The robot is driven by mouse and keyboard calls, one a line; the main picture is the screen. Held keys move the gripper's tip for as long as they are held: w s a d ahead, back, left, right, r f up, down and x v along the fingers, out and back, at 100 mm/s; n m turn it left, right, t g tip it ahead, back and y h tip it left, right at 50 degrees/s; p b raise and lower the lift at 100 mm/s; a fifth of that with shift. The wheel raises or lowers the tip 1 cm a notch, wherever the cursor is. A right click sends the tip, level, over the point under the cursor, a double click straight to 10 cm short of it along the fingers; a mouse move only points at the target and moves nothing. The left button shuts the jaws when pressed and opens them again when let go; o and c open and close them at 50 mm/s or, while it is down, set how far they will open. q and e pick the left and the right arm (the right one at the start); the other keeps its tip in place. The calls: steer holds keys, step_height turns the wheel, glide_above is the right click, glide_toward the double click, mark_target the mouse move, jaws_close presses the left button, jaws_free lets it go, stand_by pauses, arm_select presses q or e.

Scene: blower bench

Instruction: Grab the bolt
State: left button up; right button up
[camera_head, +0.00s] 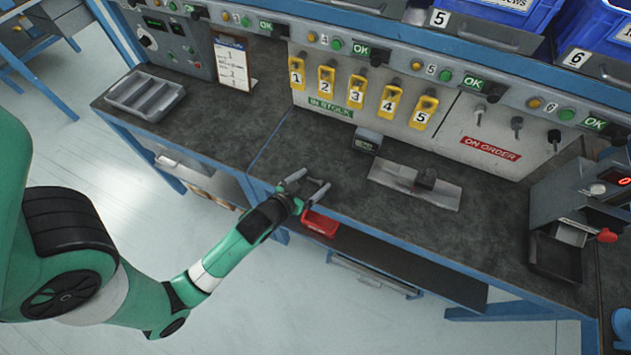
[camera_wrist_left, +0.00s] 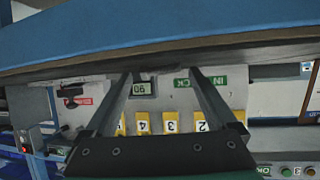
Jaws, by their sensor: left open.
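I cannot make out a bolt in either view. My left gripper (camera_head: 312,183) is at the front edge of the bench, just above a small red tray (camera_head: 320,224). Its two fingers are spread apart with nothing visible between them. In the left wrist view my left gripper (camera_wrist_left: 161,74) is also open and empty, and that picture is upside down, with the blue bench edge (camera_wrist_left: 160,32) across the top. My right gripper is not in view.
Yellow numbered tags (camera_head: 358,92) hang on the back panel. A grey tray (camera_head: 145,96) sits at left, a machine (camera_head: 590,195) at right.

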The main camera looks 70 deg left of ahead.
arm_select(q)
steer(key=c, duration=1.4)
steer(key=shift+r+p, duration=0.3)
steer(key=shift+r, duration=0.2)
step_height(320, 180, up, 3)
steer(key=shift+p, duration=0.8)
steer(key=s+r+p, duration=0.1)
steer(key=s+r, duration=0.1)
steer(key=s+r+p, duration=0.3)
steer(key=s+r, duration=0.1)
steer(key=shift+s+d+r+p, duration=0.15)
steer(key=shift+d+r+p, duration=0.15)
steer(key=shift+d, duration=0.1)
steer(key=s, duration=0.2)
steer(key=s+r, duration=0.1)
steer(key=s, duration=0.1)
steer(key=s+d, duration=0.1)
steer(key=s, duration=0.1)
steer(key=shift+s+r, duration=0.1)
steer(key=shift+r, duration=0.2)
jaws_close()
steer(key=shift+s+d+r, duration=0.15)
steer(key=shift+s+r, duration=0.3)
steer(key=shift+s, duration=0.25)
